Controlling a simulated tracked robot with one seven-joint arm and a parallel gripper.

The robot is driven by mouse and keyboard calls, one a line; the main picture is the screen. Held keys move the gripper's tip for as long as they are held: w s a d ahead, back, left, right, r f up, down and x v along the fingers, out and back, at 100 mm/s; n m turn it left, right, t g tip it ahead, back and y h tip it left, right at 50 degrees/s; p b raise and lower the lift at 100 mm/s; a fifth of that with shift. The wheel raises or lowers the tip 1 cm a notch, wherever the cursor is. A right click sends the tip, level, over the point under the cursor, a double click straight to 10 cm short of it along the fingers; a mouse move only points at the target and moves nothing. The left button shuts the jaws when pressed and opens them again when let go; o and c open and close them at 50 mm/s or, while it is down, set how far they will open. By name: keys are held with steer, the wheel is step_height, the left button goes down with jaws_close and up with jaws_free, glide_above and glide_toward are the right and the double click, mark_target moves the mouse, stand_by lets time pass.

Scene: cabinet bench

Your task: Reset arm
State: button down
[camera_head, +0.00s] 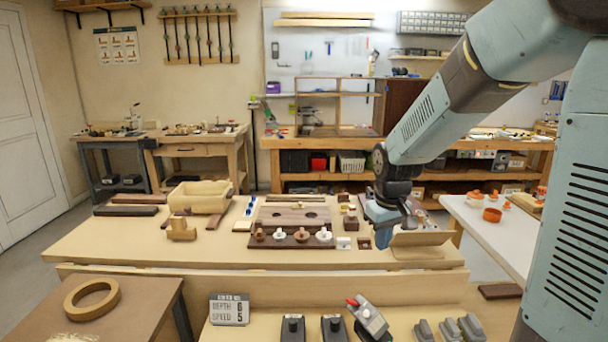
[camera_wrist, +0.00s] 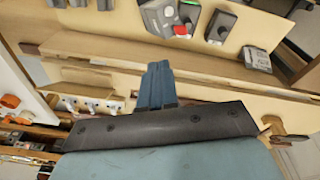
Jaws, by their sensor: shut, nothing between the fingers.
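My gripper (camera_head: 381,224) hangs at the end of my arm over the right part of the wooden bench top (camera_head: 120,243), in the head view. In the wrist view the blue fingers of my gripper (camera_wrist: 157,72) are together with nothing between them. The fingertips are apart from the small parts on the bench. In the head view a tan board or tray (camera_head: 425,239) lies just right of the fingers, partly behind them.
A dark board with round knobs (camera_head: 290,241) and a wooden box (camera_head: 200,196) stand on the bench. Grey and black switch blocks (camera_head: 370,318) and a sign (camera_head: 229,309) stand on the front ledge. A white table (camera_head: 490,232) stands at right.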

steer(key=s+d+r+m+t, duration=0.2)
steer(key=s+r, duration=0.5)
steer(key=s, duration=0.3)
steer(key=s+d+r+m+t, duration=0.2)
steer(key=s+r, duration=0.4)
steer(key=s, duration=0.4)
steer(key=shift+d+r, duration=0.4)
